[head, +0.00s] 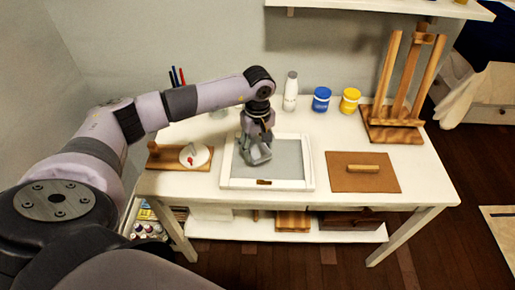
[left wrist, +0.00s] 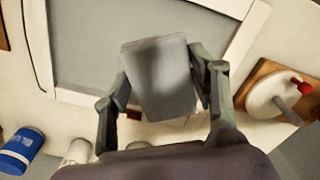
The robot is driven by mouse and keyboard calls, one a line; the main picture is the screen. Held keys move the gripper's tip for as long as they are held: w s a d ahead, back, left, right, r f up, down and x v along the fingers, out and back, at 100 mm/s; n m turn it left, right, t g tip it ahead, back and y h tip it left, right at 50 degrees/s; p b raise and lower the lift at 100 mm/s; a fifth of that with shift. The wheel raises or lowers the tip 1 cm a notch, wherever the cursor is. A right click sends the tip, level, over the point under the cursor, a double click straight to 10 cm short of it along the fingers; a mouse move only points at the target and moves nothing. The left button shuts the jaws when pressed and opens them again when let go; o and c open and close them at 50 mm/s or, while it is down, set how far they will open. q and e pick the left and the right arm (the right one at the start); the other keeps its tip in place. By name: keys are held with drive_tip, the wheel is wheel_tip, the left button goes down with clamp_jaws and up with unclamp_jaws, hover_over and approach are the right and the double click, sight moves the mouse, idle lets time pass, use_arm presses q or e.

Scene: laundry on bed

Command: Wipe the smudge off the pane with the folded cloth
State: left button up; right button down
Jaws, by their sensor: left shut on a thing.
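The pane (head: 288,160) is a grey sheet in a white frame, lying flat on the white table. It also fills the upper part of the left wrist view (left wrist: 85,60). My left gripper (head: 257,148) is over the pane's left half, pointing down. It is shut on the folded cloth (left wrist: 160,80), a grey block between both fingers; the cloth also shows in the head view (head: 257,155). Whether the cloth touches the pane I cannot tell. I cannot make out the smudge; the cloth and gripper hide part of the pane. My right gripper is out of view.
A board with a round white dish (head: 195,155) lies left of the frame. A brown board with a wooden handle (head: 362,169) lies right. Behind stand a white bottle (head: 290,91), a blue jar (head: 321,99), a yellow jar (head: 349,101) and a wooden easel (head: 397,90).

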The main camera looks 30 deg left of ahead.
use_arm(q)
drive_tip(key=shift+r+p, duration=0.4)
drive_tip(key=shift+r, duration=0.7)
drive_tip(key=shift+r, duration=0.1)
drive_tip(key=shift+r+p, duration=0.9)
drive_tip(key=shift+r, duration=0.55)
